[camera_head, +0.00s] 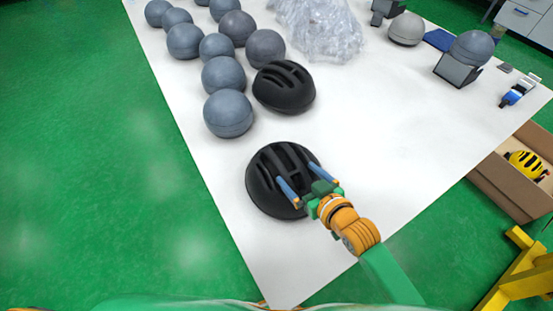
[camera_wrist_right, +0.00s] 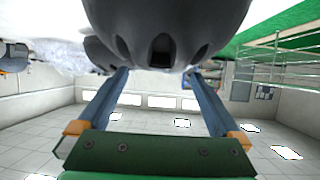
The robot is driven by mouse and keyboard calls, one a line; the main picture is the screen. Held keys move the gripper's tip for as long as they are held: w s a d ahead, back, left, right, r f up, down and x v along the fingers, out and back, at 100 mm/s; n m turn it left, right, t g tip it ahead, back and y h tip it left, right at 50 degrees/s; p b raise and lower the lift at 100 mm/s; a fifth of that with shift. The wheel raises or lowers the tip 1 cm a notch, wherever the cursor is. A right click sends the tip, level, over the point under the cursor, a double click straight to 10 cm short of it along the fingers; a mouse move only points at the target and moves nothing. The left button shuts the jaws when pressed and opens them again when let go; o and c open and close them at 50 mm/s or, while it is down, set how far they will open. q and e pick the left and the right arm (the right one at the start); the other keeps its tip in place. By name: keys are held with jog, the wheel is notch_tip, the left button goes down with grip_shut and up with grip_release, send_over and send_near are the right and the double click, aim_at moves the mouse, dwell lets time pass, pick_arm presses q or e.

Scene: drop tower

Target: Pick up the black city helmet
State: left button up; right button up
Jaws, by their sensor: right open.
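Two black helmets with vent slots are on the white table (camera_head: 370,130). The nearer black helmet (camera_head: 268,178) sits near the table's left front part; the other black helmet (camera_head: 284,88) is behind it. My right gripper (camera_head: 295,172) is open at the nearer helmet, its two blue fingers over the helmet's right side in the head view. In the right wrist view the dark helmet (camera_wrist_right: 165,35) fills the top middle, with the open fingers (camera_wrist_right: 160,85) reaching toward it on both sides. I cannot tell whether the fingers touch it. My left gripper is not in view.
Several grey round headforms (camera_head: 228,113) stand along the table's left side. Clear plastic wrap (camera_head: 318,30) lies at the back. A grey form on a black stand (camera_head: 472,48) and a blue tool (camera_head: 517,92) are at right. A cardboard box (camera_head: 500,180) holds a yellow helmet (camera_head: 526,164).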

jog(key=x, duration=0.7)
jog(key=shift+r, duration=0.4)
jog(key=c, duration=0.6)
grip_shut()
